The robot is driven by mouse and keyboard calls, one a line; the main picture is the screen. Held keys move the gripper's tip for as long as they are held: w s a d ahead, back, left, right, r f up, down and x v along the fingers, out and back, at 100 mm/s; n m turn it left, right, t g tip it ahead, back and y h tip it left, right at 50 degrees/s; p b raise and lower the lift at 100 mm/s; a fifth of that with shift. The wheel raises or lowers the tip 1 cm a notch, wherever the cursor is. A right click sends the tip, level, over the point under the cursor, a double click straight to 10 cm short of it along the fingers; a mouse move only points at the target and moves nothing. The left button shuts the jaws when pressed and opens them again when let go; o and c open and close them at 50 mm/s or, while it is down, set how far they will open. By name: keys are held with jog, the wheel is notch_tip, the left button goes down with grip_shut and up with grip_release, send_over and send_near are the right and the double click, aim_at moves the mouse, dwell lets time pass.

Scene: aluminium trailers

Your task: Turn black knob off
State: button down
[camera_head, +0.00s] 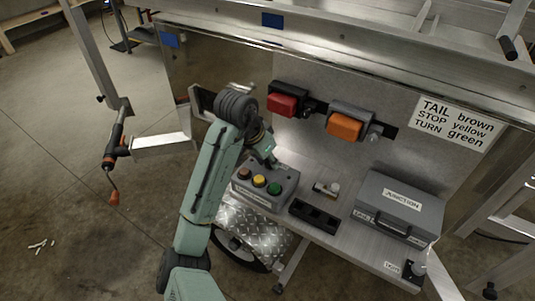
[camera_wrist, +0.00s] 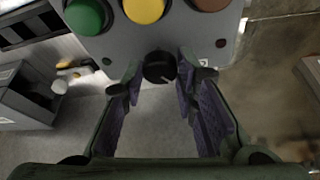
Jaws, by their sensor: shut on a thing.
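The black knob (camera_wrist: 158,66) sits on a grey control box (camera_wrist: 120,48), below a row of green (camera_wrist: 86,15), yellow (camera_wrist: 145,8) and brown buttons. A small light pointer mark shows on the knob. My gripper (camera_wrist: 161,78) has one finger on each side of the knob, closed on it. Whether the left finger touches it is hard to see. In the head view the control box (camera_head: 286,197) stands on the metal shelf, and my gripper (camera_head: 265,152) reaches down behind it, hiding the knob.
A red lamp (camera_head: 283,104) and an orange lamp (camera_head: 344,126) are mounted on the panel behind. A grey junction box (camera_head: 402,192) stands at the right, with a black socket strip (camera_head: 314,216) between it and the control box. A small metal fitting (camera_head: 327,188) lies behind the strip.

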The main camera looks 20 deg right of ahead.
jog(key=shift+s+n+t+y+p, duration=0.1)
jog(key=shift+n+t+y+p, duration=0.2)
jog(key=shift+n, duration=0.8)
jog(key=shift+f, duration=0.1)
jog(key=c, duration=1.3)
grip_release()
jog(key=v, duration=1.2)
jog(key=shift+s+d, duration=0.1)
